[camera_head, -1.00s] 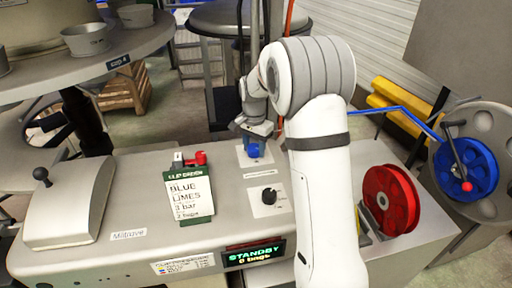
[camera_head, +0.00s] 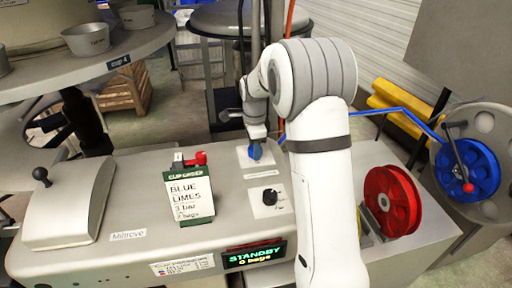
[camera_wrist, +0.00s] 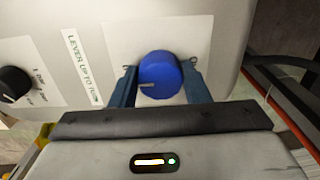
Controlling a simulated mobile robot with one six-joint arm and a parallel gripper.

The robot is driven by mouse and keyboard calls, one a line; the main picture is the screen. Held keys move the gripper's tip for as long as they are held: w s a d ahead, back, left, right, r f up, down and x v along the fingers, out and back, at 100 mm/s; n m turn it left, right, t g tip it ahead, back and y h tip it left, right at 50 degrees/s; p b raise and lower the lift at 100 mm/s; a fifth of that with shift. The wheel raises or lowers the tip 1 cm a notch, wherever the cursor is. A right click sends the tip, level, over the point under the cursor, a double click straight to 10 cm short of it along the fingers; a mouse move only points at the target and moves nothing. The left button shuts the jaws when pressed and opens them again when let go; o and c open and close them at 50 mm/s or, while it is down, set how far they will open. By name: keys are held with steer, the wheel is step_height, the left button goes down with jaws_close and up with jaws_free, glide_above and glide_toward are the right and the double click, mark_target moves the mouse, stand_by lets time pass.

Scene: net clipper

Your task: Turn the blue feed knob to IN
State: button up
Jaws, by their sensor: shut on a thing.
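The blue feed knob (camera_head: 255,152) sits on a white label plate at the back of the machine top. In the wrist view the round knob (camera_wrist: 160,75) shows a grey pointer mark at its lower left. My gripper (camera_wrist: 158,88) has one finger on each side of the knob and is shut on it. In the head view my gripper (camera_head: 256,143) reaches down onto the knob from above. The IN marking cannot be read in either view.
A black knob (camera_head: 269,196) sits on its own plate in front. A clip order card (camera_head: 188,190) stands left of it, and the display (camera_head: 254,254) reads STANDBY, 0 bags. A red reel (camera_head: 391,201) and a blue reel (camera_head: 467,170) are at the right.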

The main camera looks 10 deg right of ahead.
steer(key=shift+w+d+r, duration=0.15)
stand_by(0.4)
steer(key=o, duration=0.8)
steer(key=shift+c, duration=0.2)
steer(key=shift+o, duration=1.1)
steer(key=shift+r, duration=3.8)
